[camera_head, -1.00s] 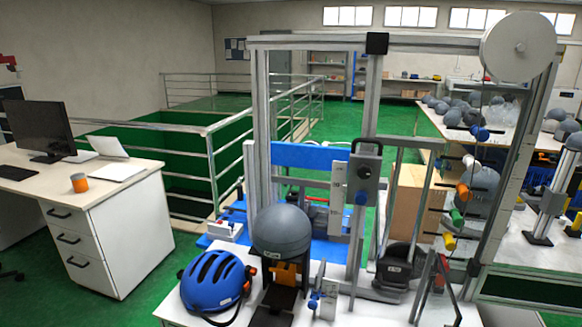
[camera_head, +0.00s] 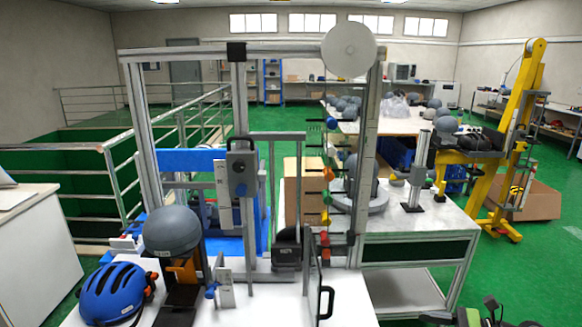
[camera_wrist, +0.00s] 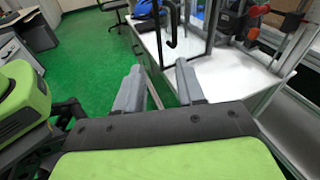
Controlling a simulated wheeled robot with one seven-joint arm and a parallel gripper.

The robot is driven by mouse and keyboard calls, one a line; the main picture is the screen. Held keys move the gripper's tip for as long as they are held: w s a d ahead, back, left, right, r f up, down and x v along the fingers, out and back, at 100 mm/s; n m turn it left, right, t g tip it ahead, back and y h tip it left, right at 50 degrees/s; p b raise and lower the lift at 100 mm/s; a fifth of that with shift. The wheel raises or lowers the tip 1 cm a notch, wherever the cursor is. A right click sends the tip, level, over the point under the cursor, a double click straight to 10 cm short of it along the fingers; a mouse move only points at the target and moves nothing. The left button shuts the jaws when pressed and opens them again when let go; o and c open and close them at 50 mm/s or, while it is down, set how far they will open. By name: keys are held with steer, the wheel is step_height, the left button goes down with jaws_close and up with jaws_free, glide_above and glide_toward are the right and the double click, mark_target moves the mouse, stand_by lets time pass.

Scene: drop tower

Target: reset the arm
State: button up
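My gripper (camera_wrist: 158,82) shows in the wrist view with its two grey fingers apart and nothing between them. Bench legs and green floor lie beyond the fingers. The green and black parts of my arm (camera_head: 470,316) show at the bottom right of the head view, in front of the side table. They are cut off by the frame edge, and the fingertips are hidden there.
The drop tower frame (camera_head: 240,110) stands on a white bench (camera_head: 345,298) with a grey headform (camera_head: 171,231) and a blue helmet (camera_head: 112,291). A black handle (camera_head: 325,303) is at its right. A yellow lift (camera_head: 515,125) stands at right, with open green floor nearby.

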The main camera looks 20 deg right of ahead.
steer(key=w+a+r+n+g+h+p, duration=0.1)
steer(key=w+a+r+n+g+h, duration=0.2)
steer(key=a, duration=0.6)
steer(key=w+a+r+n+g+p, duration=0.1)
steer(key=w+a+r+n+g, duration=0.35)
steer(key=a, duration=0.45)
steer(key=w+a+r+n+g+h+p, duration=0.1)
steer(key=w+a+r+n+g+h, duration=0.1)
steer(key=a+n+g, duration=0.55)
steer(key=s+a+r+n+t+h+p, duration=0.2)
steer(key=s+a+r+n+t+h, duration=0.3)
steer(key=s+a+r, duration=0.4)
steer(key=s+a+r+n+t+h+p, duration=0.1)
steer(key=s+a+r+n+t, duration=0.1)
steer(key=s+n, duration=0.4)
steer(key=s+t, duration=0.1)
steer(key=s, duration=0.2)
steer(key=shift+s+r+t+h, duration=0.2)
steer(key=shift+r+t+h, duration=0.15)
steer(key=shift+t+h, duration=0.05)
